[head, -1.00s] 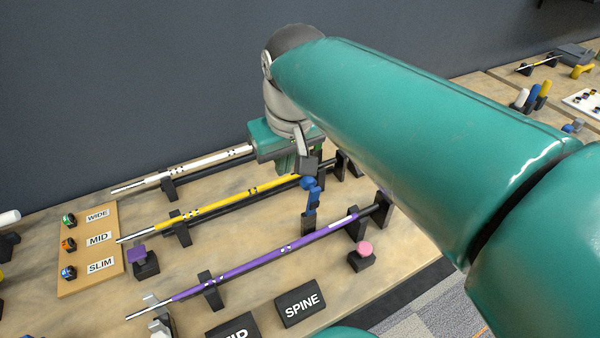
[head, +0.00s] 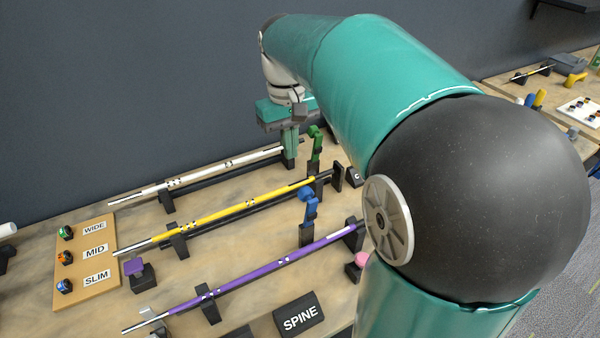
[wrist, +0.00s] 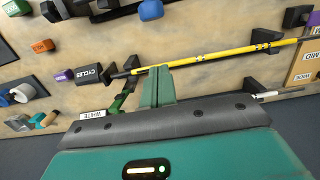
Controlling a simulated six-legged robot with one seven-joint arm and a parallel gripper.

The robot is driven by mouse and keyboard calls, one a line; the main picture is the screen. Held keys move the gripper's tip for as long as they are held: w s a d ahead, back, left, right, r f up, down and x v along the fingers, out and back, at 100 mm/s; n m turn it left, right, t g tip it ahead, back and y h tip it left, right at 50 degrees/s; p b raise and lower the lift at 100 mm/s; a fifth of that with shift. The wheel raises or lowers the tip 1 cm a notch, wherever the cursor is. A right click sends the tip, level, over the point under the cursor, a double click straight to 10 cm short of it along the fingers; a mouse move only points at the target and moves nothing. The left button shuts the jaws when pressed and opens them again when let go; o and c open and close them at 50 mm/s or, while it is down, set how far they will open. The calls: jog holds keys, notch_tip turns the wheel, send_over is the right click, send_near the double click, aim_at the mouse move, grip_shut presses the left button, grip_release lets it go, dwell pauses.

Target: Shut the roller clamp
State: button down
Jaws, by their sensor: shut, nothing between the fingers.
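A green clamp-like piece (head: 315,148) stands on a post near the right end of the white club (head: 200,177). It also shows in the wrist view (wrist: 122,101), just left of my fingers. A similar blue piece (head: 308,210) stands between the yellow club (head: 225,212) and the purple club (head: 270,265). I cannot tell which piece is the roller clamp or how either is set. My gripper (head: 289,162) points down at the white club's right end, just left of the green piece. Its fingers (wrist: 158,86) are together and empty, hiding part of the white club.
Black stands hold the clubs. A board labelled WIDE, MID and SLIM (head: 98,285) lies at left. A SPINE block (head: 299,315), a purple-topped block (head: 134,267) and a pink knob (head: 361,259) are nearer. A CYCLE block (wrist: 95,74) is beyond the yellow club's end. The wall is close behind.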

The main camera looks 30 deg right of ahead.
aim_at(307, 208)
jog(key=s+f, duration=0.4)
jog(key=shift+f, duration=0.25)
jog(key=shift+s, duration=0.15)
dwell(0.4)
jog(key=shift+s+r+t, duration=0.1)
jog(key=shift+s+t, duration=0.1)
jog(key=shift+t, duration=0.1)
